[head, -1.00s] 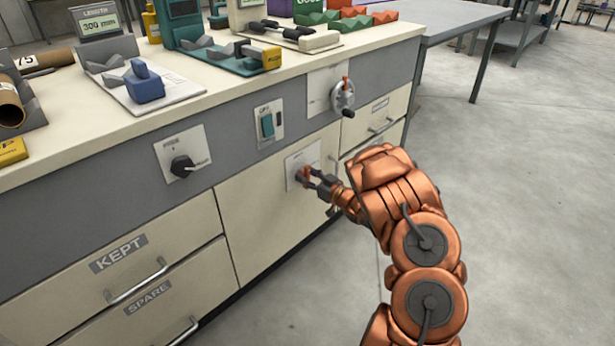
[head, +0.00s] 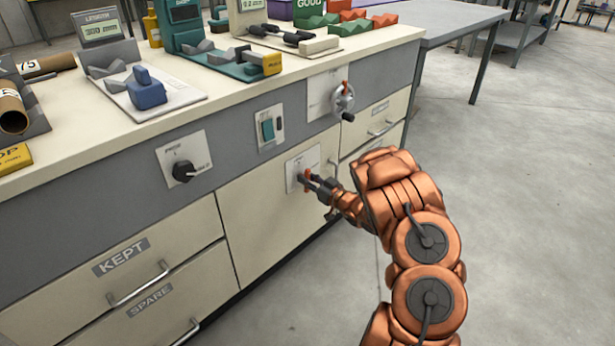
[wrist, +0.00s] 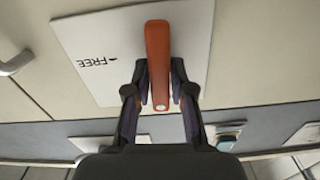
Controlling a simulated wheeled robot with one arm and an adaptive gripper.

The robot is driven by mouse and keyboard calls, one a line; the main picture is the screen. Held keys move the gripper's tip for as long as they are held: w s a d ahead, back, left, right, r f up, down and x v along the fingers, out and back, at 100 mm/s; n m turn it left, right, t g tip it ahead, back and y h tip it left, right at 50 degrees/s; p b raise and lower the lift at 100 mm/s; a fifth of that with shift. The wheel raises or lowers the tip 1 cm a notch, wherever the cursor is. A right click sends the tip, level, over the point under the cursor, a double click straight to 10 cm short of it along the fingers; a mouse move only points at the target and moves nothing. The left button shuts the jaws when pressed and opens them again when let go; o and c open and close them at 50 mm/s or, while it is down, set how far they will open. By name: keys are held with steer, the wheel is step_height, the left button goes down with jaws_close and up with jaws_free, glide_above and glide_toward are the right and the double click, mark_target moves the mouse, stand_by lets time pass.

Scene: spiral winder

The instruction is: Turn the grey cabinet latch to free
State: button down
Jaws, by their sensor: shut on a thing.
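The latch has an orange-red handle (head: 307,174) on a pale plate (head: 295,163) on the cream cabinet door. The handle (wrist: 158,50) stands nearly straight up and down in the wrist view. The word FREE, with an arrow, is printed upside down on the plate (wrist: 192,35), left of the handle there. My gripper (head: 309,180) is shut on the handle. Its dark fingers (wrist: 160,95) sit one on each side of the handle in the wrist view. In the head view the fingers partly hide the handle and the plate's lower part.
A black rotary knob (head: 184,171) and a green switch (head: 268,129) are left of the latch. A crank wheel (head: 343,101) is above right. Drawer handles (head: 140,286) stick out at lower left. Floor (head: 530,200) is clear on the right.

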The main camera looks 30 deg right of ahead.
steer(key=shift+r+m+p, duration=0.4)
steer(key=shift+m+p, duration=0.3)
steer(key=shift+p, duration=0.45)
steer(key=m+p, duration=0.1)
steer(key=p, duration=0.1)
steer(key=shift+d+m+p, duration=0.1)
steer(key=shift+m+p, duration=0.2)
steer(key=shift+m, duration=0.1)
steer(key=m+p, duration=0.4)
steer(key=shift+d+f+p, duration=0.2)
steer(key=shift+f+p, duration=0.05)
steer(key=shift+p, duration=0.15)
steer(key=m+p, duration=0.1)
steer(key=m, duration=0.2)
steer(key=m+p, duration=0.1)
steer(key=shift+w+f+m+p, duration=0.1)
steer(key=shift+f+m+p, duration=0.15)
steer(key=shift+m+p, duration=0.15)
steer(key=m, duration=0.2)
steer(key=m+p, duration=0.1)
steer(key=m, duration=0.1)
steer(key=shift+d+f+m, duration=0.1)
steer(key=shift+f+m, duration=0.25)
steer(key=shift+m, duration=0.05)
steer(key=c, duration=1.1)
jaws_free()
